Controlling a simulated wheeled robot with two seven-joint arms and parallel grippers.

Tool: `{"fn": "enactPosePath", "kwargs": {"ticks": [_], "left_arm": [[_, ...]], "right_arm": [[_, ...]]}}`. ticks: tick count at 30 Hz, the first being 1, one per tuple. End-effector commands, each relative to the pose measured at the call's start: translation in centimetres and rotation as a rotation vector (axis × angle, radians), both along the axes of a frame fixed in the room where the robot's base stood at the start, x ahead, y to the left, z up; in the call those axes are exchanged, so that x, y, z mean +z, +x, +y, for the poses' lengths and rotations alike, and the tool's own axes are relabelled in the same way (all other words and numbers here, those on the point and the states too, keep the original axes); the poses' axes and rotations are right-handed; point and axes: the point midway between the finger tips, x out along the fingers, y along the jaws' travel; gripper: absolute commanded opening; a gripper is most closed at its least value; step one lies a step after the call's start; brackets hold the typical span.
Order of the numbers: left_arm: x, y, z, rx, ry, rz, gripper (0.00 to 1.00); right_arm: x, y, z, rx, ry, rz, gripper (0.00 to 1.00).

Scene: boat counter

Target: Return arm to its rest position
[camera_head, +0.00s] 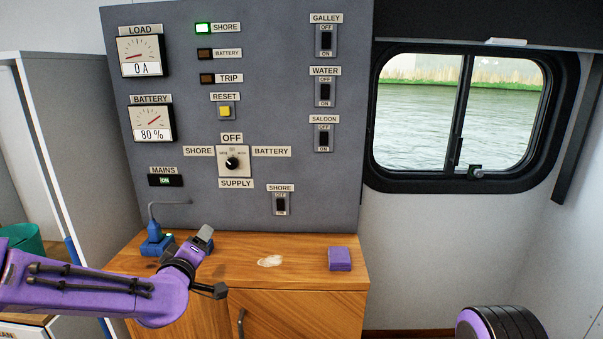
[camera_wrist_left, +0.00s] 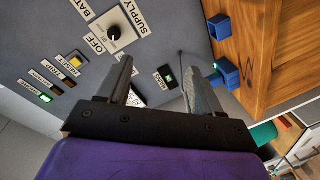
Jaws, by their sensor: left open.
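My left arm (camera_head: 95,290) comes in from the left, low in front of the counter. Its gripper (camera_head: 212,264) is open and empty over the left part of the wooden counter, apart from the grey panel. In the left wrist view the two fingers of the gripper (camera_wrist_left: 160,75) stand apart with nothing between them. The panel with its supply knob (camera_wrist_left: 114,33) shows beyond them. My right gripper is not in view; a purple and black rounded part at the lower right seems to be my right arm.
The grey panel (camera_head: 240,110) stands behind the counter (camera_head: 305,270). A blue plug and socket (camera_head: 155,243) with a cable sit close behind the left gripper. A purple block (camera_head: 340,258) and a pale patch (camera_head: 270,261) are on the counter. A window (camera_head: 460,120) is at right.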

Motion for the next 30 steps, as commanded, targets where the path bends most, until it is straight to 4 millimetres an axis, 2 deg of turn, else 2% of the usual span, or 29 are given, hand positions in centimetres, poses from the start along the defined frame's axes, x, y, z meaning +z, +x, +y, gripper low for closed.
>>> {"fn": "enactPosePath", "kwargs": {"ticks": [5, 8, 11, 12, 14, 15, 17, 18, 21, 24, 27, 30], "left_arm": [[-7.3, -2.8, 0.6, 0.021, 0.053, 0.133, 0.65], [-12.4, -5.3, 1.1, 0.032, 0.095, 0.233, 0.65], [-18.8, -9.5, 1.8, 0.04, 0.151, 0.375, 0.65], [-21.7, -11.7, 2.2, 0.041, 0.18, 0.442, 0.65], [-25.7, -15.6, 2.8, 0.04, 0.225, 0.549, 0.65], [-28.1, -18.3, 3.4, 0.039, 0.255, 0.621, 0.65], [-31.3, -22.7, 4.1, 0.033, 0.301, 0.729, 0.65], [-33.2, -25.8, 4.7, 0.026, 0.331, 0.803, 0.65], [-36.5, -33.1, 5.9, 0.0, 0.398, 0.974, 0.65], [-38.6, -38.7, 6.6, -0.036, 0.446, 1.105, 0.65], [-39.8, -41.8, 6.6, -0.063, 0.468, 1.176, 0.65], [-40.2, -42.7, 6.3, -0.071, 0.468, 1.199, 0.65]], "right_arm": [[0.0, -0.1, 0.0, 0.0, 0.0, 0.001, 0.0], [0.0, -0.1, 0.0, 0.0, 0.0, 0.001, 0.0], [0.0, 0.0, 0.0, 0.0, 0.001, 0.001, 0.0], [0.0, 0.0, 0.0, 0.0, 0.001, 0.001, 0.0], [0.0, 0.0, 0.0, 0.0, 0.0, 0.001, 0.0], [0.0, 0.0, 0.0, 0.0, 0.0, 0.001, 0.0], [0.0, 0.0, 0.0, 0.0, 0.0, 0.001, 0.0], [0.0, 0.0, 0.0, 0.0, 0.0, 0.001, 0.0], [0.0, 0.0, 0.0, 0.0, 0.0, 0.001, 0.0], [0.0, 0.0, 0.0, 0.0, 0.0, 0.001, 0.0], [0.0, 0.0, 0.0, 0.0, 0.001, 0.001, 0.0], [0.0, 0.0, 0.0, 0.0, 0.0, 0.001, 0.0]]}}
